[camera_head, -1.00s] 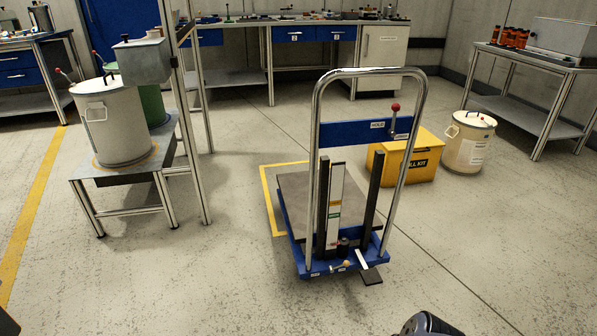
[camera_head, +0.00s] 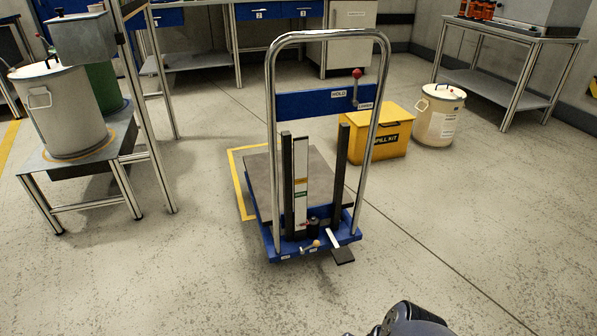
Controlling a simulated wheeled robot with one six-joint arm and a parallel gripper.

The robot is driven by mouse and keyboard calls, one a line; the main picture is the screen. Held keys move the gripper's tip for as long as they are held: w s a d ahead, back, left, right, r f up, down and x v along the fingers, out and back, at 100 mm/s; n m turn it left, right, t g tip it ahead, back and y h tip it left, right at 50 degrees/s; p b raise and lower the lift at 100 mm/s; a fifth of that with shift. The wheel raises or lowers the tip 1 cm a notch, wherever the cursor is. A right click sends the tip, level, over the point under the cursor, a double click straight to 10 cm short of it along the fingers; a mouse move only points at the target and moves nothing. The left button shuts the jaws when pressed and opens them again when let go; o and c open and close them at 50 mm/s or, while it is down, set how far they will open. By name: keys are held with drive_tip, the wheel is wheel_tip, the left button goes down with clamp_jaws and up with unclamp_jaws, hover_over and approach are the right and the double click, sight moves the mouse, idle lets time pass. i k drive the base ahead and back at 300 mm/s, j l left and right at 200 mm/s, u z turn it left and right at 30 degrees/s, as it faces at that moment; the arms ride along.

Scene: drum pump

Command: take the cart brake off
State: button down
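The cart (camera_head: 265,211) is a blue lift cart with a tall chrome push handle (camera_head: 271,120) and a grey platform, standing on the floor in mid-picture. At the base of its near end is a small lever with a yellowish knob (camera_head: 316,243), with small labels near it that I cannot read. Right of it a pale arm ends in a black foot pedal (camera_head: 343,256). A red-knobbed lever (camera_head: 357,73) stands upright on the blue crossbar, by labels HOLD and LOWER. Which part is the brake is not clear. A dark part of my arm shows at the bottom edge; my gripper is not visible.
A yellow spill kit box (camera_head: 378,138) and a cream drum (camera_head: 438,115) stand behind the cart to the right. A stand (camera_head: 80,170) with drums is at the left. Benches line the back. The floor in front of the cart is clear.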

sight(316, 244)
drive_tip(key=i+u, duration=0.4)
drive_tip(key=i, duration=0.65)
